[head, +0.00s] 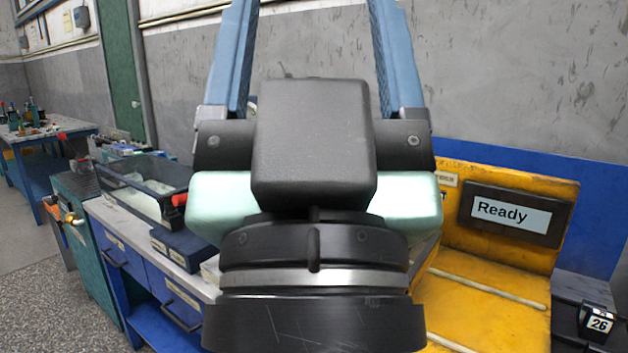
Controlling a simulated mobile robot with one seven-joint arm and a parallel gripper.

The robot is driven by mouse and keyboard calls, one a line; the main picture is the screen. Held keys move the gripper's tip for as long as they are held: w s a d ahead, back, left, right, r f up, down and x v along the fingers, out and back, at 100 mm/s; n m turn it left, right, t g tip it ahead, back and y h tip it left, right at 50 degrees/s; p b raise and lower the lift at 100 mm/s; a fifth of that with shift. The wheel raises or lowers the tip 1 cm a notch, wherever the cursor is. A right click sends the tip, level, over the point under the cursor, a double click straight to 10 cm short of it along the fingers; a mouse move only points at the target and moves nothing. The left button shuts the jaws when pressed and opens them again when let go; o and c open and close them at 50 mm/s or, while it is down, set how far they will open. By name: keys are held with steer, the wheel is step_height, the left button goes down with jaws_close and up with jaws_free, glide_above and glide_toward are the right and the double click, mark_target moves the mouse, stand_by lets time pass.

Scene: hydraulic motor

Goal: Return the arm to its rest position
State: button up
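My gripper (313,20) fills the middle of the head view, seen from behind at close range. Its two blue fingers stand wide apart and run up past the top edge, so their tips are out of view. Grey wall shows between the fingers, and I see nothing held there. The black and pale green gripper body and the dark wrist below it hide much of the scene behind.
A yellow machine with a "Ready" display (510,214) stands at right, beside a blue panel (600,205). At left are a bench with blue drawers (180,305), a dark bin (135,170) and a farther blue table (45,135). Speckled floor (40,290) is clear at lower left.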

step_height(320, 180, up, 21)
steer(key=p, duration=1.9)
steer(key=shift+r, duration=0.2)
